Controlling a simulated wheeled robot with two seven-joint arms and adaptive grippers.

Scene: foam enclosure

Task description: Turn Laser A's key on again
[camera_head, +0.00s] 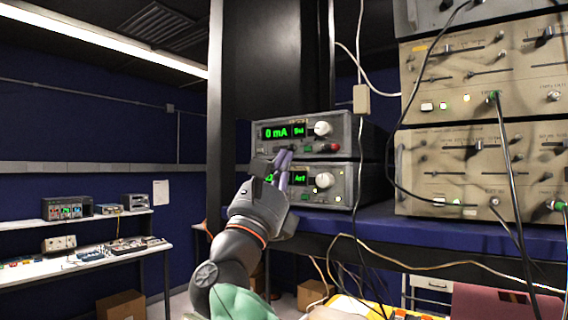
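Two grey laser controllers are stacked on the blue shelf. The upper controller (352,137) has a green display reading 0 mA, a white knob (323,129) and a red button (331,147). The lower controller (345,190) also has a lit green display and a pale knob (324,180). I cannot read which one is Laser A. No key shows clearly.
Beige instrument racks (482,75) stand to the right with cables hanging in front. A white inline box (361,98) hangs on a cable beside the controllers. A black post (262,60) rises behind. A bench (100,262) with equipment stands far left.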

